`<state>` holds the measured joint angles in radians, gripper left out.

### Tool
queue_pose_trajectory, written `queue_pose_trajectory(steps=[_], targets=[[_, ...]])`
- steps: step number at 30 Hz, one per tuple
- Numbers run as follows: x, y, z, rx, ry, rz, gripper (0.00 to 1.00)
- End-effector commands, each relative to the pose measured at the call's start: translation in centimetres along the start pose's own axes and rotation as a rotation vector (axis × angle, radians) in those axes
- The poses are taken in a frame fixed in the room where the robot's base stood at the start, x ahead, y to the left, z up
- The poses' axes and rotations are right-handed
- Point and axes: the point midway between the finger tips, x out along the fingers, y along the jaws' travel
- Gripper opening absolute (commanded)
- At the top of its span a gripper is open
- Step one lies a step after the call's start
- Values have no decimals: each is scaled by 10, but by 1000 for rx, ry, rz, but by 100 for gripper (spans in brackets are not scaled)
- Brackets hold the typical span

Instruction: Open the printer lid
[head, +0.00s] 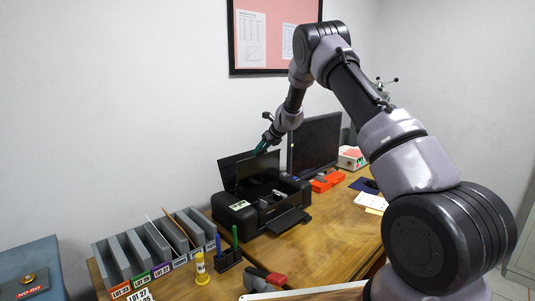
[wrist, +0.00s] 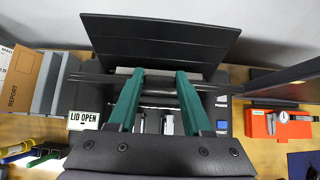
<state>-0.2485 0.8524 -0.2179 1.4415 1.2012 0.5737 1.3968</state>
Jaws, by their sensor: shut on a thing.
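The black printer (head: 262,205) stands on the wooden desk in the head view. Its lid (head: 258,172) is raised, a dark panel standing steeply above the open body, where inner parts show. My gripper (head: 264,147) is at the lid's upper edge, shut on it. In the wrist view the teal fingers of my gripper (wrist: 158,75) reach to the lid (wrist: 88,78), seen nearly edge-on as a thin dark strip. The exact contact at the fingertips is hard to see. A "LID OPEN" label (wrist: 84,121) shows on the printer's left side.
A dark rear panel (wrist: 160,38) stands behind the lid. A monitor (head: 315,143) and an orange-red item (head: 327,181) are to the right. A grey file rack (head: 130,258) and pens (head: 234,238) are front left. Bare desk (head: 335,228) lies right of the printer.

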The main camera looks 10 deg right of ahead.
Motion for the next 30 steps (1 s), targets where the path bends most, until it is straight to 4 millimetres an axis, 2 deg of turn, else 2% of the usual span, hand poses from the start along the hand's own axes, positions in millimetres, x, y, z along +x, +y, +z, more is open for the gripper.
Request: queue_pose_trajectory(steps=[1, 6, 23, 24, 25, 26, 30], targets=[[1, -1, 8, -4, -7, -3, 0], [8, -1, 16, -3, -8, -3, 0], [10, -1, 22, -2, -11, -4, 0], [10, -1, 22, -2, -11, -4, 61], [10, -1, 21, -2, -11, -4, 73], [11, -1, 21, -2, -10, -4, 80], [12, -1, 19, -2, -6, -3, 80]])
